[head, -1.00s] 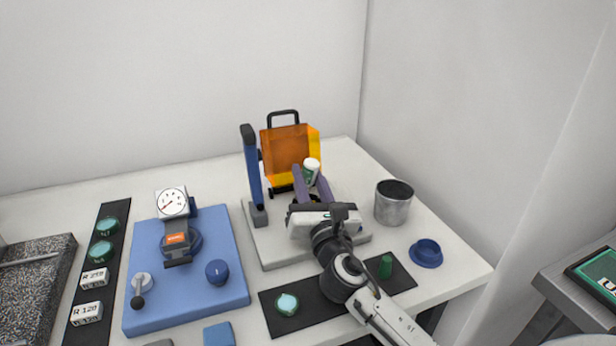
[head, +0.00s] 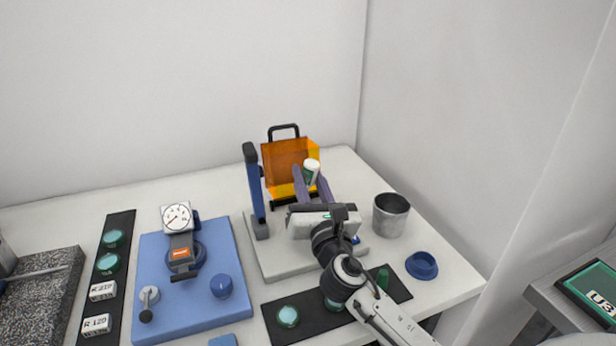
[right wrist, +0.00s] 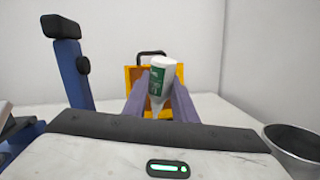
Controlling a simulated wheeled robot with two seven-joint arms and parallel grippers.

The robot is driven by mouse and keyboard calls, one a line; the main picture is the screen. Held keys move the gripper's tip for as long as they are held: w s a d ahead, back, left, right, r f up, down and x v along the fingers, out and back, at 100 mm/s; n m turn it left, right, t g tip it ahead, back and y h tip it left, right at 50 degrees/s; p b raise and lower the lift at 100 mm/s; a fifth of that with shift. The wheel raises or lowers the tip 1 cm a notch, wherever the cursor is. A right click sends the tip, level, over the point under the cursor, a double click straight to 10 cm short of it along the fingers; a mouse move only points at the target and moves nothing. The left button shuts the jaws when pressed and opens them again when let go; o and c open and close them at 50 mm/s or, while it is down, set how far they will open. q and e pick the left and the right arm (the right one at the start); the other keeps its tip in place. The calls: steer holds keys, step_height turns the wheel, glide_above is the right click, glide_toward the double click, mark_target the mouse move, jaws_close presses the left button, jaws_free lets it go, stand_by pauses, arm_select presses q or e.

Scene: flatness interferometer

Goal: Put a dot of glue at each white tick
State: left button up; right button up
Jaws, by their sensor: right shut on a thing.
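My right gripper (head: 311,180) is shut on a small white bottle with a green label (head: 311,171), which looks like the glue bottle. It holds the bottle above the pale base (head: 288,259) with the blue post, in front of the orange shield (head: 288,160). A teal disc (head: 288,316) lies on the front dark mat, and another (head: 333,303) is partly hidden by my arm. I cannot make out any white ticks. My left gripper is out of view.
The blue post (head: 254,190) stands close left of the gripper. A metal cup (head: 390,215), a blue dish (head: 421,266) and a green cylinder (head: 383,277) are to the right. A blue plate (head: 215,315) with a dial gauge (head: 177,217) is at left.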

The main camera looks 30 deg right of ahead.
mark_target(307, 161)
step_height(307, 161, up, 3)
steer(key=p, duration=0.3)
steer(key=shift+r, duration=0.1)
steer(key=shift+r+b, duration=0.25)
steer(key=shift+b, duration=0.05)
steer(key=shift+r, duration=0.65)
steer(key=shift+a, duration=0.1)
